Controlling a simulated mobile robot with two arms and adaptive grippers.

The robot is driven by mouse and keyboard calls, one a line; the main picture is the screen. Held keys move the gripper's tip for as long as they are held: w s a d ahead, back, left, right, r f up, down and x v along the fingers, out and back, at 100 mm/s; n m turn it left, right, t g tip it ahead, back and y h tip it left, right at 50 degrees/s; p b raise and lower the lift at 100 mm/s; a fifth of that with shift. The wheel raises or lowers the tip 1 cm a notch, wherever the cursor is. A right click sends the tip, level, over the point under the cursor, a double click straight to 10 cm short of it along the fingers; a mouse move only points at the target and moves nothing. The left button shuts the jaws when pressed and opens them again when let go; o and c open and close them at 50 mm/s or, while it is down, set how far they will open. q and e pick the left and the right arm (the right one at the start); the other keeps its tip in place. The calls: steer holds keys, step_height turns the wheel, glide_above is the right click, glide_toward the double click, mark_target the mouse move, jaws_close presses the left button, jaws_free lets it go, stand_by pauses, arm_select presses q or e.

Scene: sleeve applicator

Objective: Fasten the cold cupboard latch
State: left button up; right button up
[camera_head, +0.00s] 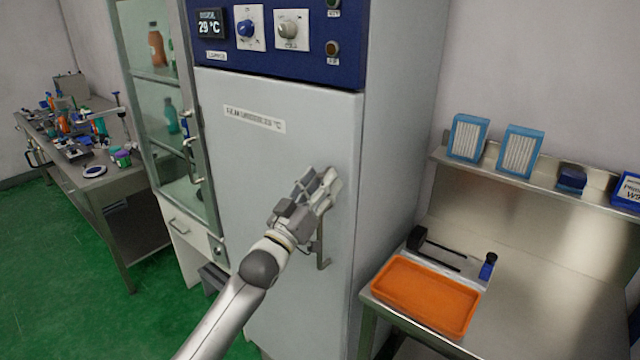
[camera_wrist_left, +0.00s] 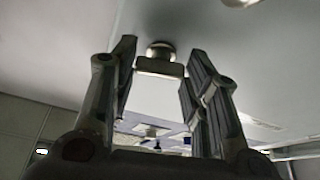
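The cold cupboard (camera_head: 265,160) is a tall grey cabinet with its door looking closed in the head view. A hooked metal handle or latch lever (camera_head: 323,250) hangs on the right part of the door, partly behind my gripper. My left gripper (camera_head: 326,182) is in front of the door, just above that lever. In the left wrist view its two fingers (camera_wrist_left: 160,75) are spread, with a metal latch piece (camera_wrist_left: 159,66) with a rounded end between their tips. Gaps show on both sides of the piece. My right gripper is in neither view.
A blue control panel (camera_head: 275,35) with knobs tops the cupboard. A glass cabinet (camera_head: 175,200) stands to the left. To the right, a steel bench (camera_head: 530,275) carries an orange tray (camera_head: 425,295). A cluttered bench (camera_head: 85,175) stands far left.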

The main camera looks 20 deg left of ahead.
arm_select(q)
steer(key=shift+c, duration=1.3)
steer(key=shift+a+f+m+h+b, duration=0.1)
steer(key=shift+m+h+b, duration=0.45)
steer(key=shift+m, duration=0.45)
steer(key=shift+m+g+h, duration=0.3)
steer(key=shift+m+h, duration=0.35)
steer(key=shift+m, duration=0.75)
steer(key=o, duration=1)
steer(key=v, duration=1.2)
